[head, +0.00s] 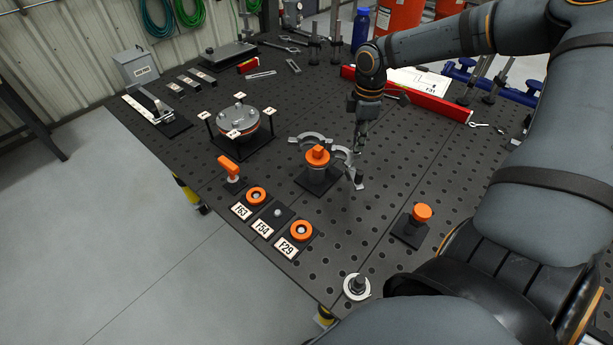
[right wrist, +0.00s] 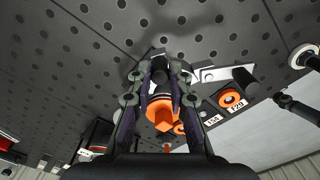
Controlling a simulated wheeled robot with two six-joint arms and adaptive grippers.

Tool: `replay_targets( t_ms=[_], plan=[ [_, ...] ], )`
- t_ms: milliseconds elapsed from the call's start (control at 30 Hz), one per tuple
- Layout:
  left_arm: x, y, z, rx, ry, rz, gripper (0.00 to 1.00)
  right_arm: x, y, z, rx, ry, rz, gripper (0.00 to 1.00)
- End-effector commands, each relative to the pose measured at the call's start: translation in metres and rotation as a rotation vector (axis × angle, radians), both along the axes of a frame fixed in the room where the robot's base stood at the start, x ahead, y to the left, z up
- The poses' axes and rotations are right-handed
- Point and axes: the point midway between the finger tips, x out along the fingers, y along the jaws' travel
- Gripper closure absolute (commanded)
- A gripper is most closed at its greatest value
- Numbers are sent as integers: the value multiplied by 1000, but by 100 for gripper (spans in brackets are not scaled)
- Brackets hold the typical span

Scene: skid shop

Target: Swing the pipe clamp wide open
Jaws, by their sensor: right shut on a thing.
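The grey metal pipe clamp (head: 309,138) is on an orange-topped post (head: 318,156) on a small black base. Its two curved halves are spread apart, one behind the post and one to its right. My right gripper (head: 359,150) is at the right half and shut on it. The fingers hide the exact grip contact. My left gripper is not in view.
A flanged fixture (head: 236,122) stands to the left of the clamp. Orange rings (head: 256,196) with label plates and an orange-handled piece (head: 229,167) lie in front. An orange knob (head: 422,212) stands at right. A red bar (head: 436,101) lies behind my arm.

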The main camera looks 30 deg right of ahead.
Motion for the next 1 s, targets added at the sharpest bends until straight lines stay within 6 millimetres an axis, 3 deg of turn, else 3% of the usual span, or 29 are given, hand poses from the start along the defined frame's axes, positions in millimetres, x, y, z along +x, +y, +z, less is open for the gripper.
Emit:
replay_targets(
  t_ms=[500, 533, 700, 933, 1000],
  plan=[
    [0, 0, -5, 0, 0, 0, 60, 5, -6, -2, 0, 1, -1, 99],
    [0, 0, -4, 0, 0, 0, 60, 5, -6, -1, 1, 1, -1, 79],
    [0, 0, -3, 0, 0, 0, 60, 4, -6, -1, 1, 2, 0, 56],
    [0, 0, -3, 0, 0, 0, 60, 4, -6, 0, 1, 2, 0, 55],
    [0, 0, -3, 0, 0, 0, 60, 4, -6, 0, 0, 2, 0, 45]
  ],
)
